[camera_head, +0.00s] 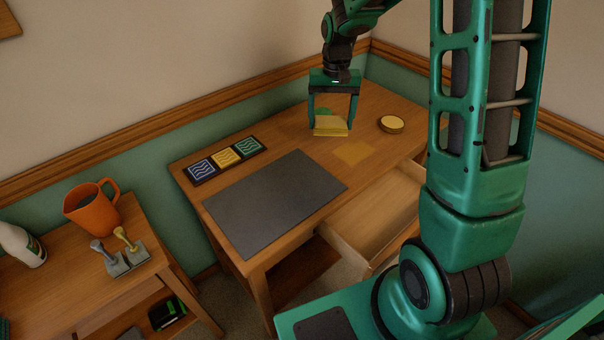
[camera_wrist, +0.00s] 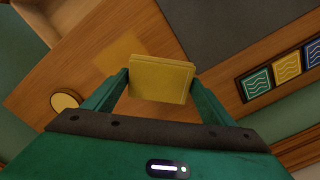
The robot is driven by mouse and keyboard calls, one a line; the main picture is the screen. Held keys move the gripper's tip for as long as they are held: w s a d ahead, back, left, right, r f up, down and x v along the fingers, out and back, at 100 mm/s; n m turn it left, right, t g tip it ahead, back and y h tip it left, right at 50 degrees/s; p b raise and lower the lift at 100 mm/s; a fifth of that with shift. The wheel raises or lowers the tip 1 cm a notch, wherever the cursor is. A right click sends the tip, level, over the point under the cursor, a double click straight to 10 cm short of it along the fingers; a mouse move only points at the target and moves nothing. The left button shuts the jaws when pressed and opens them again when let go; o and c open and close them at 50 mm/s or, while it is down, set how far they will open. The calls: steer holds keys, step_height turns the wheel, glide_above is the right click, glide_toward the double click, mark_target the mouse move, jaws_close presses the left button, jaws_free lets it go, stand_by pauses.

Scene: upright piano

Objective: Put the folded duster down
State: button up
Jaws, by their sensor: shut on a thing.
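The folded duster (camera_head: 330,126) is a flat yellow pad. My gripper (camera_head: 332,122) is shut on it, with one finger at each side, above the back part of the wooden desk (camera_head: 290,136). In the wrist view the duster (camera_wrist: 161,80) sits between my two fingertips (camera_wrist: 158,82). A gap below the duster is hard to judge, so I cannot tell whether it touches the desk. A yellowish square patch (camera_head: 353,152) lies flat on the desk in front of it; it also shows in the wrist view (camera_wrist: 118,54).
A dark grey mat (camera_head: 275,202) covers the desk's left part, with a strip of three wave-pattern tiles (camera_head: 226,159) behind it. A round yellow-topped tin (camera_head: 391,124) stands right. An open drawer (camera_head: 370,215) juts from the front. A side table holds an orange jug (camera_head: 92,207).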

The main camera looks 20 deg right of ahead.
steer(key=s+a+r+n, duration=0.1)
steer(key=s+a+n, duration=0.2)
steer(key=s+a, duration=0.35)
steer(key=s+a+r+n, duration=0.1)
steer(key=s+a+n, duration=0.15)
steer(key=a, duration=0.65)
steer(key=s+a+n, duration=0.3)
steer(key=s+a, duration=0.2)
steer(key=a, duration=0.3)
glide_above(294, 181)
step_height(294, 181, down, 6)
steer(key=shift+f, duration=2.2)
steer(key=shift+f, duration=0.1)
steer(key=o, duration=1)
steer(key=shift+w, duration=0.1)
step_height(294, 181, up, 12)
steer(key=shift+r, duration=0.15)
